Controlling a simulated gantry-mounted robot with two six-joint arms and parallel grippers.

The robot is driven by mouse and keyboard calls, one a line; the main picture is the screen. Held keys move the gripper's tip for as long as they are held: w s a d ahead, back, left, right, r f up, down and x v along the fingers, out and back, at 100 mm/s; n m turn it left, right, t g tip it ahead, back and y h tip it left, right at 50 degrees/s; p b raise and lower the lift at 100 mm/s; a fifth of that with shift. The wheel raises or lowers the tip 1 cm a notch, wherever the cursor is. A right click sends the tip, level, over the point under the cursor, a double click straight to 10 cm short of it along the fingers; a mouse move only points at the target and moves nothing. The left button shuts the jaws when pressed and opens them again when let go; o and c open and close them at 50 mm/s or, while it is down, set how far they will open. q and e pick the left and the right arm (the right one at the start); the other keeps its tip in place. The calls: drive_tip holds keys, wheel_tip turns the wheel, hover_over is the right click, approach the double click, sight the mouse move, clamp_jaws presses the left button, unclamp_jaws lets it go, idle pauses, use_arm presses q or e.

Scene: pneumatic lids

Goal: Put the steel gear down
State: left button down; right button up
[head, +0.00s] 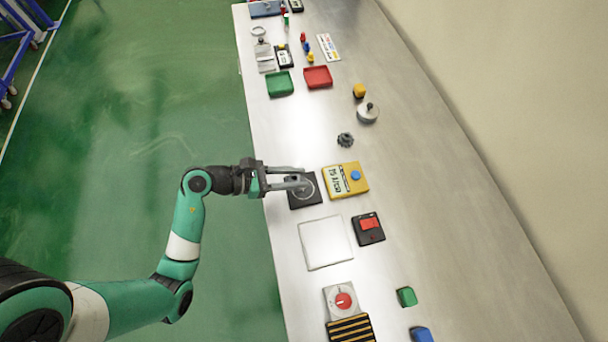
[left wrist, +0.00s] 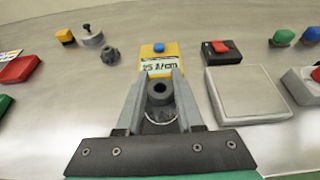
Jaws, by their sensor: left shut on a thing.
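My left gripper (head: 304,184) reaches in from the left, low over a black square pad (head: 312,203) near the table's left edge. In the left wrist view its two fingers (left wrist: 158,88) are shut on a dark grey round part with a centre hole, which seems to be the steel gear (left wrist: 159,93). The pad's light ring shows just below the part; whether the part touches the pad I cannot tell. In the head view the fingers mostly hide the part. A second, dark toothed gear (head: 345,140) lies loose on the table, also in the left wrist view (left wrist: 110,54).
A yellow device with a blue button (head: 347,181) stands right beside the pad. A white square plate (head: 325,243) and a black box with a red switch (head: 368,228) are nearer. The table's right side is mostly clear.

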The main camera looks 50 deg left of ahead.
sight(304, 189)
use_arm(q)
drive_tip(key=shift+w+d+f, duration=0.25)
drive_tip(key=shift+w+f, duration=0.5)
drive_tip(key=shift+f, duration=0.15)
drive_tip(key=shift+w+f+b, duration=0.1)
drive_tip(key=shift+f+b, duration=0.1)
drive_tip(key=shift+b, duration=0.1)
drive_tip(key=f, duration=0.1)
drive_tip(key=f+b, duration=0.1)
drive_tip(key=f, duration=0.1)
drive_tip(key=shift+w+d+b, duration=0.1)
drive_tip(key=shift+w+b, duration=0.2)
drive_tip(key=shift+f, duration=0.25)
drive_tip(key=shift+f, duration=0.2)
drive_tip(key=c, duration=0.5)
unclamp_jaws()
drive_tip(key=shift+c, duration=0.2)
